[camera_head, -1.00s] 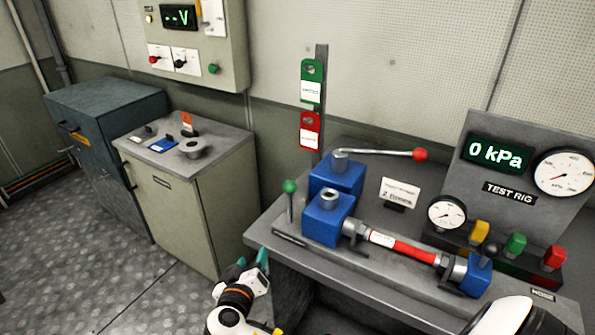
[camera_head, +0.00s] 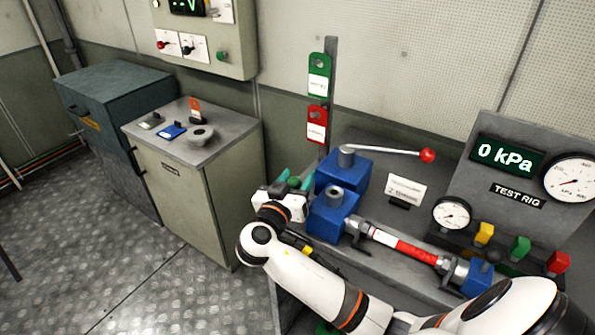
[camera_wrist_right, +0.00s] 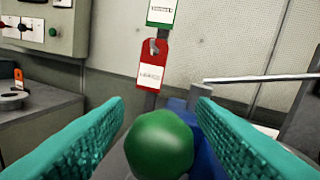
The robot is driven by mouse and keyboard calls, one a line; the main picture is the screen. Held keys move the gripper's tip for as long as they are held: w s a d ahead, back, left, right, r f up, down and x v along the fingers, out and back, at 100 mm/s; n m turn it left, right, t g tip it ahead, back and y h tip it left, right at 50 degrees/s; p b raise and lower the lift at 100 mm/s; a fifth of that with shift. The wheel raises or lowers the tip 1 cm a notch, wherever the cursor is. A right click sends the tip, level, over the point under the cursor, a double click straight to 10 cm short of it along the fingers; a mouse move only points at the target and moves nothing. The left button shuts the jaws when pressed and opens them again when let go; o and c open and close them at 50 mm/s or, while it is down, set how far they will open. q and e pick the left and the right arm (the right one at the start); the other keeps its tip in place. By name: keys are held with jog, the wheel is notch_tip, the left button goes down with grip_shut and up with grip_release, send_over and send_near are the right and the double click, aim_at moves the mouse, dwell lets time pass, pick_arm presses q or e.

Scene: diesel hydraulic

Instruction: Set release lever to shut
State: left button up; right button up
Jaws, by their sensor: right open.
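A lever with a green ball knob (camera_wrist_right: 160,145) stands close ahead in the right wrist view, between the two teal fingers of my right gripper (camera_wrist_right: 160,128). The gripper is open, with clear gaps beside the knob. In the head view the same gripper (camera_head: 295,181) is at the left end of the test bench, beside the blue blocks (camera_head: 333,215). It hides most of that lever, so its tilt cannot be told. Another lever, a long silver one with a red ball knob (camera_head: 428,156), extends right from the rear blue block. My left gripper is not in view.
A red tag (camera_head: 317,124) and a green tag (camera_head: 320,75) hang on a post behind the blocks. A red-sleeved cylinder (camera_head: 405,248) lies along the bench front. Gauges and coloured switches are at right. A cabinet (camera_head: 195,190) stands at left.

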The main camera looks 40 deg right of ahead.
jog(key=shift+w+d, duration=0.3)
jog(key=shift+d, duration=0.2)
